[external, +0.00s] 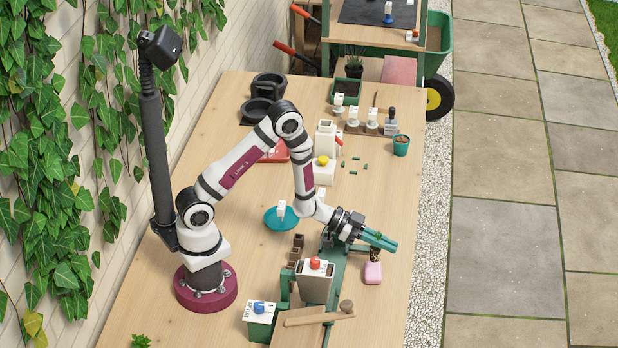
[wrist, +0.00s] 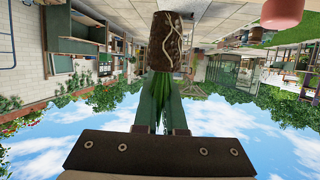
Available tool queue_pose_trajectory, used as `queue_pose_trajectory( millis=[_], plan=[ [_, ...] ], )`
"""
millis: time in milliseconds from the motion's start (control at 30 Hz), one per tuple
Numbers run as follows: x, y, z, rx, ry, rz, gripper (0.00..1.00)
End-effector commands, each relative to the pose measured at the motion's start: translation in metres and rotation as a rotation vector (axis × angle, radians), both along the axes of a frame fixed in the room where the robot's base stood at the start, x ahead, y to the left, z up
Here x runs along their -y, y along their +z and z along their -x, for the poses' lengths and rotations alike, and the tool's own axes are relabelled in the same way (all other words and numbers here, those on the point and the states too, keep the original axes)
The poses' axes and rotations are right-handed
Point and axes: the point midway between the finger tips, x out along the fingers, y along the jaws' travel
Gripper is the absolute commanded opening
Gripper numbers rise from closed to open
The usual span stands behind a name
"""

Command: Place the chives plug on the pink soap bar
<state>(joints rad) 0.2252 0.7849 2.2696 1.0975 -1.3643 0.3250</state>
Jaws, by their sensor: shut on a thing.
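The chives plug (wrist: 172,42) is a dark brown soil cylinder with pale roots, and green leaves between my fingers. My gripper (wrist: 160,88) is shut on it by the leaves, with the soil end sticking out past the fingertips. In the external view my gripper (external: 379,240) is at the right side of the table, and the plug (external: 375,255) shows as a small dark shape below it. The pink soap bar (external: 372,273) lies on the table just under the plug in that picture. In the wrist view the soap (wrist: 283,12) shows at the upper right, apart from the plug.
A green stand and a white bin with a red knob (external: 316,264) are left of the soap. A wooden mallet (external: 318,316) lies in front. A teal saucer (external: 281,222) and a small teal pot (external: 401,145) are farther back. The table's right edge is close to the soap.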

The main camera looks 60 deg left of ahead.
Motion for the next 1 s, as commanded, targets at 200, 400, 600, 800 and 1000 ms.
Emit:
queue_pose_trajectory(
  millis=[200, 400, 600, 800, 1000],
  plan=[
    [-0.001, -0.035, 0.0, -0.002, 0.002, -0.001, 0.0],
    [-0.001, -0.034, 0.0, -0.001, 0.002, -0.001, 0.0],
    [-0.001, -0.037, -0.001, 0.0, 0.002, 0.0, 0.2],
    [-0.001, -0.037, -0.001, -0.001, 0.002, -0.001, 0.38],
    [-0.001, -0.035, -0.001, 0.0, 0.002, 0.0, 0.38]
  ],
)
